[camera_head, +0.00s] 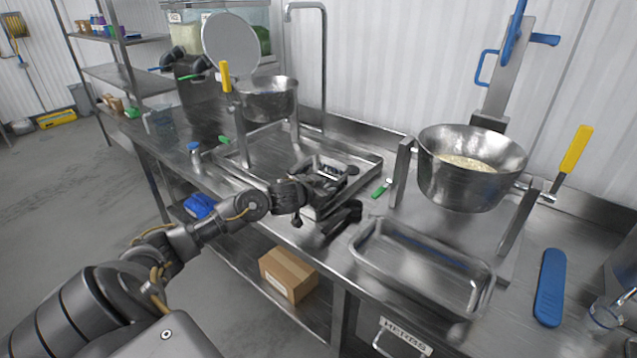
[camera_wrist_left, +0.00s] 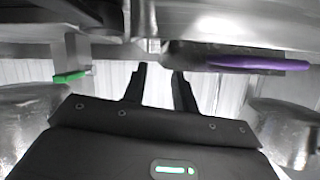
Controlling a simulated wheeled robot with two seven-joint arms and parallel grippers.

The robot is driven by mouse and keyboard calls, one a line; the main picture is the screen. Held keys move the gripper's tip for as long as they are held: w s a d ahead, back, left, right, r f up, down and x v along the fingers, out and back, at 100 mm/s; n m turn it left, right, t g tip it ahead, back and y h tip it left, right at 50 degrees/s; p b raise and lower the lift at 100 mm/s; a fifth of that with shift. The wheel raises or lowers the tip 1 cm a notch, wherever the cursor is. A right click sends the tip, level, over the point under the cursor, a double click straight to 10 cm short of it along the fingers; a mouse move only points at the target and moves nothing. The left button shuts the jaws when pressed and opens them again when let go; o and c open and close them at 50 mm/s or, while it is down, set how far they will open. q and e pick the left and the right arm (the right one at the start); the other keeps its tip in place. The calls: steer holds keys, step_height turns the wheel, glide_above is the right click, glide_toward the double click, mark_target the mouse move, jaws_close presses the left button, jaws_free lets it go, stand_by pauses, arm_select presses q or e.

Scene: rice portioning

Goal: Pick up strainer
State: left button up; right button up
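Two deep steel bowls with yellow handles show in the head view, and I cannot tell for sure which is the strainer. The right bowl (camera_head: 450,185) sits raised on a metal stand with pale rice in it. The left bowl (camera_head: 270,103) sits on a stand at the back left, its inside mostly hidden. My left gripper (camera_head: 352,190) is over the counter between them, apart from both. In the left wrist view, its black fingers (camera_wrist_left: 158,72) are spread with nothing between them. My right gripper is not in view.
An empty steel tray (camera_head: 425,270) lies in front of the right bowl. A blue utensil (camera_head: 550,287) lies at the right. A tall faucet (camera_head: 323,70) rises at the back. A green-handled tool (camera_head: 382,188) lies near my left gripper.

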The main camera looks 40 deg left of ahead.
mark_target(331, 186)
arm_select(q)
steer(key=shift+w+a, duration=0.15)
steer(key=shift+w, duration=0.05)
steer(key=p+x, duration=0.1)
steer(key=x, duration=0.3)
steer(key=shift+w+a+f, duration=0.2)
steer(key=shift+w+f, duration=0.05)
steer(key=shift+s, duration=0.1)
jaws_close()
